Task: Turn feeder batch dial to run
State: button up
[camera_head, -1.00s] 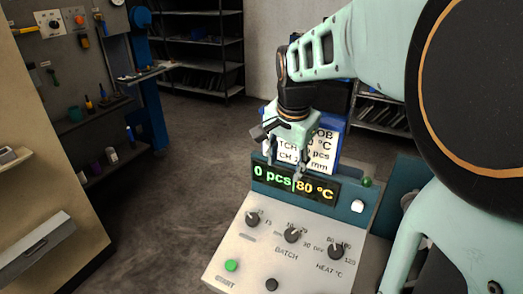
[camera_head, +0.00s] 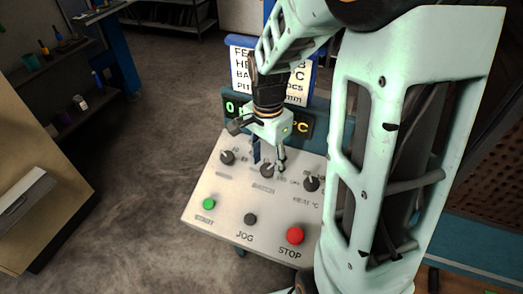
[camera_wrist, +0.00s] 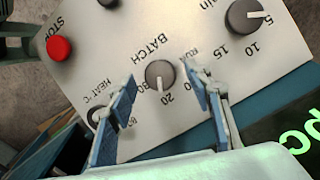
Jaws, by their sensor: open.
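The batch dial (camera_head: 267,170) is the middle of three dark knobs on the sloped light-grey panel (camera_head: 222,190). In the wrist view the batch dial (camera_wrist: 160,75) has a white pointer line toward the 20 mark, with "BATCH" printed beside it. My gripper (camera_head: 268,160) is above the dial, fingers pointing down. In the wrist view my gripper (camera_wrist: 158,82) is open, its two blue-padded fingers on either side of the dial. I cannot tell whether they touch it. Part of the lettering around the dial is hidden by the fingers.
Another knob (camera_head: 227,157) is to the left and the heat knob (camera_head: 312,183) to the right. Green start (camera_head: 209,204), dark jog (camera_head: 250,219) and red stop (camera_head: 295,235) buttons line the front. A display (camera_head: 300,126) and sign (camera_head: 243,66) stand behind.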

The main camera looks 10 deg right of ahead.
jog(key=shift+f, duration=0.85)
jog(key=shift+c, duration=0.4)
jog(key=c, duration=1)
jog(key=shift+c, duration=0.2)
